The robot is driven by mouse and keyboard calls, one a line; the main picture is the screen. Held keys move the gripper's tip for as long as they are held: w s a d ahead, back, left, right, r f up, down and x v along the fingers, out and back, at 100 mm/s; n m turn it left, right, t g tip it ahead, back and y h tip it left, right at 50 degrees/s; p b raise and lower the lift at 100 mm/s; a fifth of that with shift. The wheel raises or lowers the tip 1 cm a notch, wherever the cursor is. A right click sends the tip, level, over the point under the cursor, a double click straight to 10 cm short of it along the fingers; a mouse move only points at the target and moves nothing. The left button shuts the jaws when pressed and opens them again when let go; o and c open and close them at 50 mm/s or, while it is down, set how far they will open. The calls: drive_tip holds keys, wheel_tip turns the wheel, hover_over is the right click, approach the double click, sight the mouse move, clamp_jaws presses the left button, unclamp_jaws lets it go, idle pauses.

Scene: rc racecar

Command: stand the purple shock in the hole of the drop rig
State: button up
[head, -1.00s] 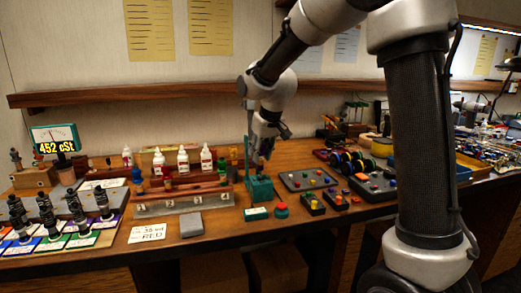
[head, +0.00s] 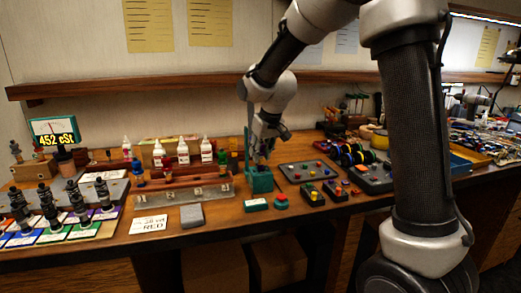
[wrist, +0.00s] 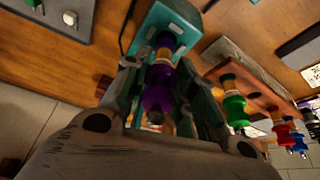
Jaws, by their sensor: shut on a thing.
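The purple shock (wrist: 158,92) is between the fingers of my gripper (wrist: 172,88) in the wrist view, its far end pointing at the teal base of the drop rig (wrist: 180,22). In the head view my gripper (head: 262,148) is low in front of the rig's post, just above the teal drop rig base (head: 260,183). The shock is mostly hidden by the gripper in the head view. The hole is covered by the shock's end, so I cannot tell whether the end is in it or only over it.
A small teal box (head: 256,205) and red button (head: 281,201) sit in front.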

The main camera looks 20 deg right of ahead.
drive_tip(key=shift+f, duration=0.65)
drive_tip(key=shift+f, duration=0.1)
drive_tip(key=o, duration=1.1)
drive_tip(key=v, duration=1.2)
